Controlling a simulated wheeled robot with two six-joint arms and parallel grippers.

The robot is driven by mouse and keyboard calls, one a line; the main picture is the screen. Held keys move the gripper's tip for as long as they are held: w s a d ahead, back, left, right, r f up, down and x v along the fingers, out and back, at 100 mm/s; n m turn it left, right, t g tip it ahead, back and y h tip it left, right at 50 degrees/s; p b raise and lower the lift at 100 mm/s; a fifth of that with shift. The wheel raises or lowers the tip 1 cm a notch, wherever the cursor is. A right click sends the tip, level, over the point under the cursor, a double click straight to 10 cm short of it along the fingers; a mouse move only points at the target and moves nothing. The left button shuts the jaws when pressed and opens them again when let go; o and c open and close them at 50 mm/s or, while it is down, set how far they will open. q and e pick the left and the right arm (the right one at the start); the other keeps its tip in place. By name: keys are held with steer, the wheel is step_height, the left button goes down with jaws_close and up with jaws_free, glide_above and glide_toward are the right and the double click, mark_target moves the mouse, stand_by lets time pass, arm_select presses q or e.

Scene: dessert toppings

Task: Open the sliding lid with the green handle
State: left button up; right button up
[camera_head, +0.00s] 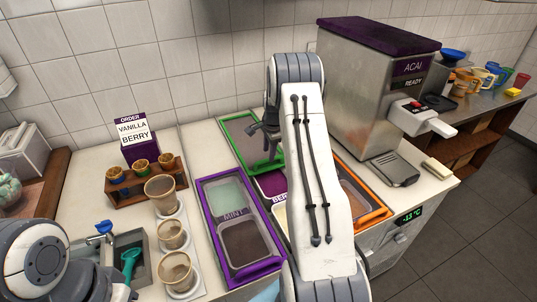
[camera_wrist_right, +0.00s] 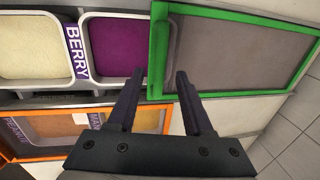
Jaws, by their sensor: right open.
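The green-framed sliding lid (camera_head: 240,138) lies at the back of the counter inset in the head view, beyond the purple berry tub (camera_head: 272,185). In the right wrist view the lid (camera_wrist_right: 240,52) lies right of the berry tub (camera_wrist_right: 117,46), whose purple contents show uncovered. The lid's green handle edge (camera_wrist_right: 158,52) is on its left side there. My right gripper (camera_wrist_right: 161,74) is open, its fingertips on either side of the handle edge's near end; contact cannot be told. In the head view my right gripper (camera_head: 264,136) is partly hidden by my arm.
A purple-framed lid (camera_head: 241,268) lies left of my right arm. An orange-framed lid (camera_head: 375,218) lies right of it. The acai machine (camera_head: 365,85) stands at the back right. Cups (camera_head: 161,193) and an order sign (camera_head: 133,130) stand on the left.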

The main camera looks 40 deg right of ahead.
steer(key=shift+w+f, duration=0.2)
steer(key=shift+f, duration=0.6)
steer(key=shift+w+f, duration=0.15)
steer(key=shift+f, duration=0.6)
steer(key=shift+c, duration=0.3)
jaws_close()
steer(key=shift+d, duration=0.1)
